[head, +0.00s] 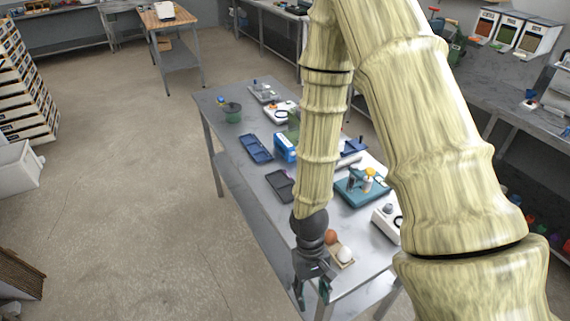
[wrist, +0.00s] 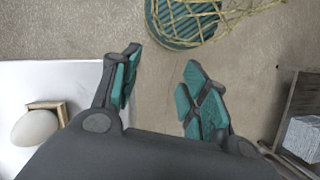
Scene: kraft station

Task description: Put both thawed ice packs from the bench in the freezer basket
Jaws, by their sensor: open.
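My gripper (head: 312,288) is open and empty beside the near end of the metal bench (head: 232,165). In the wrist view my gripper (wrist: 165,85) has its teal-padded fingers spread over bare floor. A yellow wire or net mesh (wrist: 215,12) over a teal rounded thing (wrist: 180,35) shows at the top of that view; I cannot tell whether it is the freezer basket. I cannot pick out either ice pack for certain. A blue box (head: 285,147) and a blue tray (head: 256,148) lie on the bench, partly beside my arm, which hides some of the bench top.
A brown egg (head: 330,237) and a white egg (head: 345,255) sit at the bench's near end. A teal tray (head: 362,191) stands behind them. A grey block (wrist: 303,138) lies at the wrist view's right edge. A white bin (head: 17,182) stands left. Floor left of the bench is clear.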

